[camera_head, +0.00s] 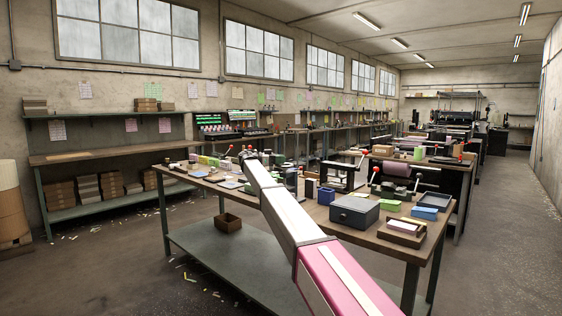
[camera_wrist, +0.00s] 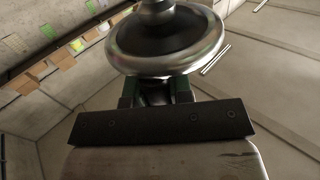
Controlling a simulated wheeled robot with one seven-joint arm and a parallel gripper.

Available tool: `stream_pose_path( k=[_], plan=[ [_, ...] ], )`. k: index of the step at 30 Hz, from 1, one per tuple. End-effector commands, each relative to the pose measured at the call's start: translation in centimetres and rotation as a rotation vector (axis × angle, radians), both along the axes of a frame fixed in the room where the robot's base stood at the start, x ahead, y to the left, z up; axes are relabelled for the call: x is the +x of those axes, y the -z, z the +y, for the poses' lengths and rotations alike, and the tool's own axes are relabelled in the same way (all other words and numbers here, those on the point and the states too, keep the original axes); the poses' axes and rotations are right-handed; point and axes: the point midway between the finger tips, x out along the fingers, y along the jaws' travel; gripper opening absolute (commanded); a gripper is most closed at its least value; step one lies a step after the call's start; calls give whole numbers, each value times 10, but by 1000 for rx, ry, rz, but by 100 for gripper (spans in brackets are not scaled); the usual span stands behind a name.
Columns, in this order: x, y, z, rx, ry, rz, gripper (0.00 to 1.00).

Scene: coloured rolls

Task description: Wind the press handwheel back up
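In the wrist view a shiny round metal handwheel (camera_wrist: 165,58) with a dark inner face and a metal hub fills the top middle, seen from close by. My gripper (camera_wrist: 156,90) is just below it in the picture, with a dark bar and two green-sided fingers standing apart. A dark part shows between the fingers. The wheel's rim hides the fingertips, so I cannot tell whether they touch or hold anything. In the head view my arm reaches over the workbench (camera_head: 258,246); my gripper and the handwheel cannot be made out there.
A grey box (camera_head: 354,212), a black press frame (camera_head: 342,178) and a wooden tray (camera_head: 402,233) crowd the bench's right side. Small coloured blocks stand on its left. A brown box (camera_head: 228,223) is on the lower shelf. The right aisle floor (camera_head: 505,235) is clear.

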Motion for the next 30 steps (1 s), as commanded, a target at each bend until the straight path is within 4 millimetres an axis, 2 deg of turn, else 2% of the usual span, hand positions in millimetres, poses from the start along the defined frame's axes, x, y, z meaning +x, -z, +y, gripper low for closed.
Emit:
stream_pose_path(
  k=[14, 30],
  plan=[
    [-4, 0, -2, 0, -85, 0, 0],
    [-13, 1, -10, 0, -547, -1, 0]
  ],
)
